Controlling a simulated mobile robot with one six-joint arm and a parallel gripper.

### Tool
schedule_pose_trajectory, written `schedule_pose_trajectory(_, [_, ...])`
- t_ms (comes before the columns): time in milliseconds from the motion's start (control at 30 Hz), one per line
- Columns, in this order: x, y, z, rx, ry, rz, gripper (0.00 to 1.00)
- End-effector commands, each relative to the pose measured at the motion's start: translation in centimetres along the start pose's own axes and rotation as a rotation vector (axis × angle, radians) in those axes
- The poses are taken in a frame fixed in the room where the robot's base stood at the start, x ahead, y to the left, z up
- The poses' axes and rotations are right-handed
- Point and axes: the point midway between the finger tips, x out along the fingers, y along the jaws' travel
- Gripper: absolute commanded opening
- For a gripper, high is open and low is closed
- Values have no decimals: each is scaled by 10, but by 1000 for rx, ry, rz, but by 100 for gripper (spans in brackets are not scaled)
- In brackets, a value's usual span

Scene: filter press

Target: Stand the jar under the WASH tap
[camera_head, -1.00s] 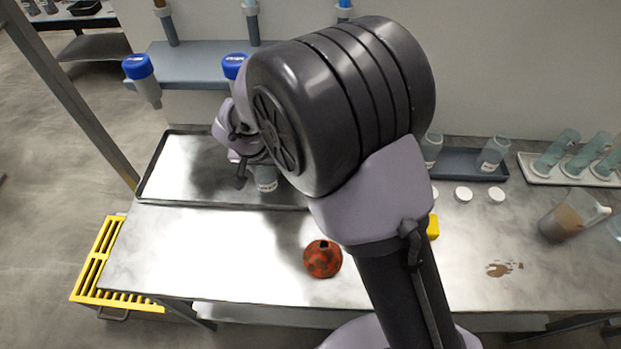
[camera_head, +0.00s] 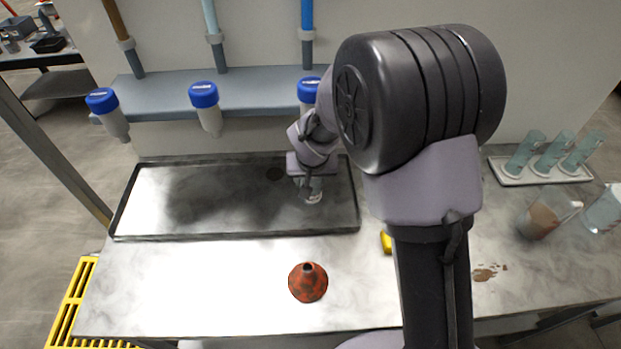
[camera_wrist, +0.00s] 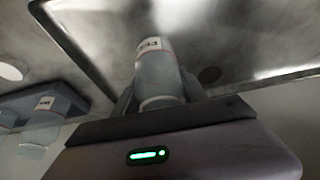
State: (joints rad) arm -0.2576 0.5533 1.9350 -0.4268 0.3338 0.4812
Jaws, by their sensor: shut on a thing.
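My gripper (camera_head: 305,178) is shut on a clear jar (camera_head: 313,190) with a white label. The jar is over the right end of the dark-rimmed metal tray (camera_head: 150,237); I cannot tell if its base touches the tray. The jar also shows between the fingers in the wrist view (camera_wrist: 160,75). Three blue-capped taps hang from the shelf: left (camera_head: 103,102), middle (camera_head: 205,97) and right (camera_head: 308,90). The right tap is partly hidden by my arm and is above and behind the gripper. The tap labels are too small to read, so I cannot tell which is WASH.
A red-brown funnel-shaped object (camera_head: 308,283) stands on the bench in front of the tray. A yellow object (camera_head: 386,242) is beside my arm. The tray's left part is clear.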

Motion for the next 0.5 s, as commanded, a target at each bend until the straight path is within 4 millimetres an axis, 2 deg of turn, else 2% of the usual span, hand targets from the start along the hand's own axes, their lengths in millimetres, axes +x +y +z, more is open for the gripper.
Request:
schedule_pose_trajectory(300, [4, 0, 1, 0, 1, 0, 10])
schedule_pose_trajectory(333, [2, 0, 1, 0, 1, 0, 56])
schedule_pose_trajectory(400, [2, 0, 1, 0, 1, 0, 70])
schedule_pose_trajectory(500, [2, 0, 0, 0, 1, 0, 72])
